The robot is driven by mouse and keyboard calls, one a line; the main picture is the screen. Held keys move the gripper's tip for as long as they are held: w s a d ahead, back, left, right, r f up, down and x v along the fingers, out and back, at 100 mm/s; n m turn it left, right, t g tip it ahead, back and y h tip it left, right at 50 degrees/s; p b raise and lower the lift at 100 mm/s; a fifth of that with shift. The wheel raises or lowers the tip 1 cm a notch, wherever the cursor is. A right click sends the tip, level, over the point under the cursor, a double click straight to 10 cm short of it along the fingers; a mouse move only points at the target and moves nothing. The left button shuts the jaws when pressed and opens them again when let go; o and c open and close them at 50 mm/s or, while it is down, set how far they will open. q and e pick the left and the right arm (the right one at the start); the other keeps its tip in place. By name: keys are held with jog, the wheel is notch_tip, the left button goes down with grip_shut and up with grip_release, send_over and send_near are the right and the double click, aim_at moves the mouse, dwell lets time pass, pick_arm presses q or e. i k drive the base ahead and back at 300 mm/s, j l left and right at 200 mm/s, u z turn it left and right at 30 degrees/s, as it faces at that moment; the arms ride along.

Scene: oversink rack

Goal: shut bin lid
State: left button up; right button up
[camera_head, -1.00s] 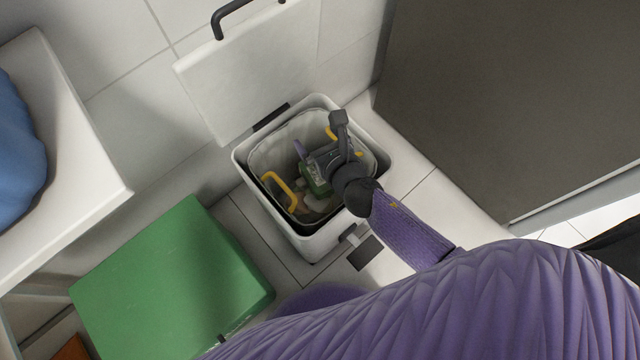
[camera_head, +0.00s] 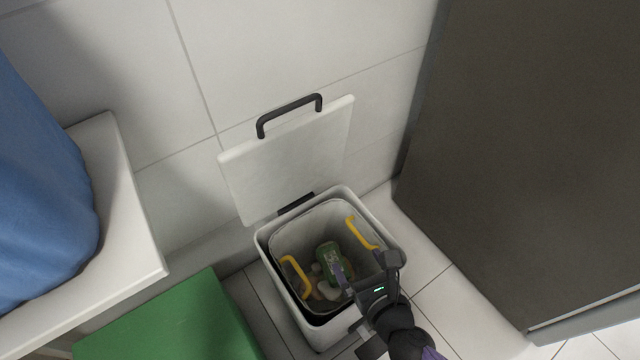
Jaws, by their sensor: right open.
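The bin (camera_head: 272,245) is a white square pail on the tiled floor with a grey inner bucket that has two yellow handles. Its white lid (camera_head: 287,158) stands open, tilted up at the back against the wall side, with a black handle (camera_head: 289,115) on its top edge. A green item and other refuse (camera_head: 327,262) lie inside the bucket. My right gripper (camera_head: 362,276) is open over the front right part of the bin opening, apart from the lid. It hides part of the bin's rim. My left gripper is not in view.
A green box (camera_head: 180,325) stands left of the bin. A white ledge (camera_head: 130,235) with a blue object (camera_head: 40,190) is at the left. A dark grey panel (camera_head: 530,150) stands at the right. Light tiled wall (camera_head: 290,50) is behind the lid.

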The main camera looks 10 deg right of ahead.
aim_at(263, 174)
jog(key=k+l, duration=0.1)
jog(key=k, duration=0.4)
jog(key=k+l, duration=0.1)
jog(key=k, duration=0.4)
